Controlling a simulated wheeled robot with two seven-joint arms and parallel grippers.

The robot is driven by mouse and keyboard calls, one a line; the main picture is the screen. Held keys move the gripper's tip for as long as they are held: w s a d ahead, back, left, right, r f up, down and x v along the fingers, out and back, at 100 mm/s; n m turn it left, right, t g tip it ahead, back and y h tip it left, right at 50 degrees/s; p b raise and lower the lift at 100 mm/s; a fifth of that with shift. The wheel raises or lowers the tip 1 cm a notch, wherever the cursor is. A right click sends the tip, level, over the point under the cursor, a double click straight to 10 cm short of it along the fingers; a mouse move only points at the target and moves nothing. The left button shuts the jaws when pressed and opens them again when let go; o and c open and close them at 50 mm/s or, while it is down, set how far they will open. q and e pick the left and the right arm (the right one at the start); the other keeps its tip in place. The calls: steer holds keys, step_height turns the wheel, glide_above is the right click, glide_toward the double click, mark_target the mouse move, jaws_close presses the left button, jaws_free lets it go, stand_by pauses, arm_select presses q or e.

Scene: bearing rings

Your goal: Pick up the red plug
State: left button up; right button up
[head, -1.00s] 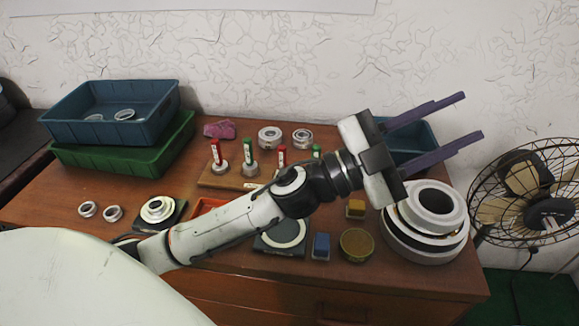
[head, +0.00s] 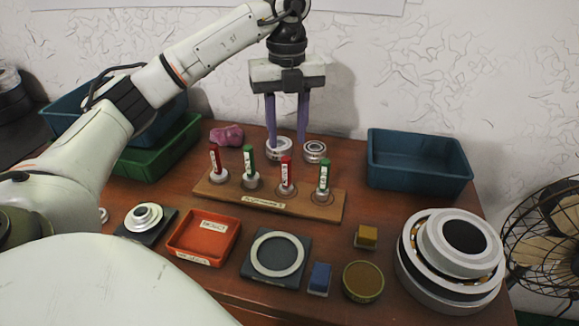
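Two red plugs stand upright in a wooden board: one at the left end (head: 215,158) and one third from the left (head: 286,173). Two green plugs, (head: 248,162) and (head: 323,177), stand in the same row. White labels show on the plugs. The wooden board (head: 232,201) has a label on its front. My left gripper (head: 287,143) points down with its purple fingers apart and nothing between them. In the picture its fingertips are just above and behind the third plug, in front of the bearing rings. My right gripper is not in view.
Bearing rings (head: 314,151) lie behind the board. A blue bin (head: 420,185) stands at back right, stacked bins (head: 160,150) at left under my arm. A red tray (head: 181,236), black plate (head: 250,270) and large bearing stack (head: 455,300) lie in front.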

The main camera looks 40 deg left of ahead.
mark_target(286, 158)
arm_select(q)
steer(key=f, duration=0.9)
steer(key=shift+s+d+f+b, duration=0.15)
steer(key=shift+s+f+b, duration=0.1)
steer(key=shift+s+b, duration=0.1)
steer(key=shift+r, duration=0.1)
jaws_close()
